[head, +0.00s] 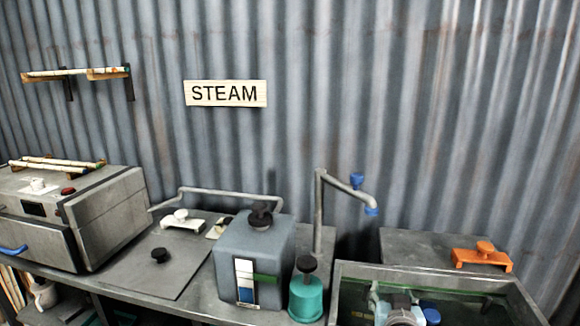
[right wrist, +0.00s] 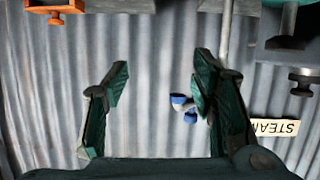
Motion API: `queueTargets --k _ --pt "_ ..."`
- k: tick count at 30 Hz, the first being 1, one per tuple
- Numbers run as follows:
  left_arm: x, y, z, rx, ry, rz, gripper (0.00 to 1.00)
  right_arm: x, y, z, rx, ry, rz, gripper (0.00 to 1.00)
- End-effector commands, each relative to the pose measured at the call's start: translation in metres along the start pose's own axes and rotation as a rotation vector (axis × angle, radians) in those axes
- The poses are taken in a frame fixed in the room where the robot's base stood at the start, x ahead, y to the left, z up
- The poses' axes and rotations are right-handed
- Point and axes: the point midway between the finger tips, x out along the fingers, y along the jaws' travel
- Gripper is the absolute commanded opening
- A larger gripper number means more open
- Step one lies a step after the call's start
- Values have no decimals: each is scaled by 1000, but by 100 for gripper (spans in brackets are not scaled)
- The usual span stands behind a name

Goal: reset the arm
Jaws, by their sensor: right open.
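My right gripper (right wrist: 162,85) is open in the right wrist view, its two dark green-padded fingers spread wide with nothing held between them. The corrugated metal wall shows behind the fingers. That view is upside down. Part of my right arm shows at the bottom edge of the head view, over the sink; its fingertips cannot be made out there. My left gripper is in neither view.
A sink (head: 345,290) stands at the lower right, with a blue-ended tap (head: 319,215) beside it. A grey tank (head: 254,255), a teal bottle (head: 306,299) and a grey steam box (head: 100,215) stand on the bench. An orange clamp (head: 482,257) lies at right.

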Motion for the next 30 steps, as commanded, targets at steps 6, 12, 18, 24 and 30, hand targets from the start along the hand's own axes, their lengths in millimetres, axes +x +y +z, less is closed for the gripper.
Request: queueTargets --k 6,12,18,24,30 --pt "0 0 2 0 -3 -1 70 -49 36 122 -62 -269 -12 52" --pt "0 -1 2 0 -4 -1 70 -127 65 218 -141 -533 -60 52" --pt "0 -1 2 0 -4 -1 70 -206 83 275 -220 -749 -125 52" --pt "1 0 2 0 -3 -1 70 -243 93 325 -269 -898 -174 52" --pt "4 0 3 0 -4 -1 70 -208 96 407 -262 -941 -162 52"
